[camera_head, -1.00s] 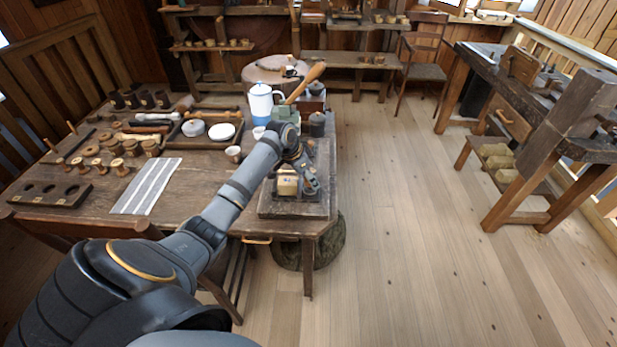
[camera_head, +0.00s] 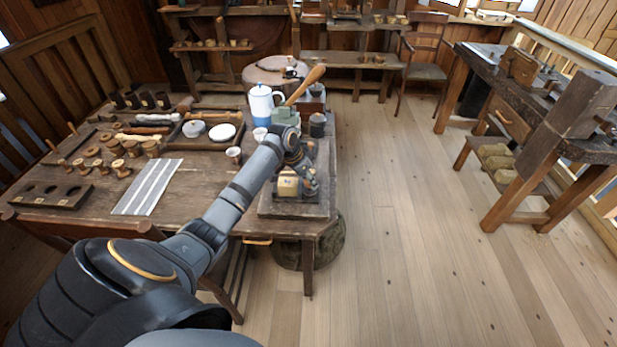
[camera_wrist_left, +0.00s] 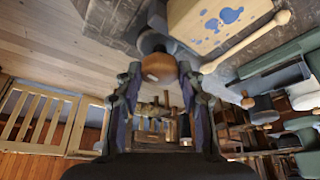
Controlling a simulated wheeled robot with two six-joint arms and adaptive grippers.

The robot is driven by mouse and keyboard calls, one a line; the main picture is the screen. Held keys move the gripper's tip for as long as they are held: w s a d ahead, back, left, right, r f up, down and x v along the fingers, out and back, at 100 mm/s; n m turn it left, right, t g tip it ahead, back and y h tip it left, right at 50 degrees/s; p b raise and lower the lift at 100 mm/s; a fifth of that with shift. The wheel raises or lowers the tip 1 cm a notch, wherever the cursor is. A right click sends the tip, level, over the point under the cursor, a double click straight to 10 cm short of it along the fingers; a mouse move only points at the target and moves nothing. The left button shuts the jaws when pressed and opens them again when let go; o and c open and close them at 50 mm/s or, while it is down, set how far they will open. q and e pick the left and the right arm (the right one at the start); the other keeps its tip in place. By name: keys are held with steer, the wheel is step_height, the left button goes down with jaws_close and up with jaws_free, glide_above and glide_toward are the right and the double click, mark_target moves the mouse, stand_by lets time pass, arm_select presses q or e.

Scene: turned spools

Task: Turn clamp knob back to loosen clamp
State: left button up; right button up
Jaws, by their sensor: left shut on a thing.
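The clamp knob (camera_wrist_left: 158,66) is a rounded brown wooden end on a dark metal shaft, near the top middle of the left wrist view. My left gripper (camera_wrist_left: 160,78) has one finger on each side of the knob and is shut on it. In the head view my left gripper (camera_head: 309,187) is at the right side of a pale block (camera_head: 288,185) on the bench-end base, and it hides the knob. In the wrist view the block (camera_wrist_left: 215,18) shows blue spots, with a thin pale rod (camera_wrist_left: 248,42) beside it. My right gripper is not in view.
The base plate (camera_head: 280,210) sits on the right end of the wooden table (camera_head: 195,200). A white and blue pot (camera_head: 262,104), a cup (camera_head: 234,155) and a dark lidded pot (camera_head: 317,125) stand behind.

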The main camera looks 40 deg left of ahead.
arm_select(q)
steer(key=n+y+p, duration=0.1)
steer(key=n+p, duration=0.1)
steer(key=p, duration=0.1)
steer(key=n+y+p, duration=0.1)
steer(key=n+p, duration=0.4)
steer(key=p, duration=0.2)
steer(key=shift+d+r+n+y, duration=0.25)
steer(key=shift+d+n+y, duration=0.05)
steer(key=shift+y, duration=0.1)
steer(key=shift+n+p, duration=0.35)
steer(key=shift+n, duration=0.05)
steer(key=shift+f+n+y+p, duration=0.1)
steer(key=shift+n+y+p, duration=0.45)
steer(key=shift+n, duration=0.45)
steer(key=n, duration=0.1)
steer(key=n+g, duration=0.1)
steer(key=shift+w+d+f+n+y, duration=0.1)
steer(key=shift+w+n+y, duration=0.05)
steer(key=shift+n+y, duration=0.2)
steer(key=shift+f+n+g+y, duration=0.1)
steer(key=shift+n+g+y, duration=0.25)
steer(key=shift+n, duration=0.8)
steer(key=shift+n+g+b, duration=0.3)
steer(key=shift+n+g, duration=0.15)
steer(key=shift+n, duration=0.75)
steer(key=shift+y, duration=0.25)
steer(key=shift+n, duration=0.3)
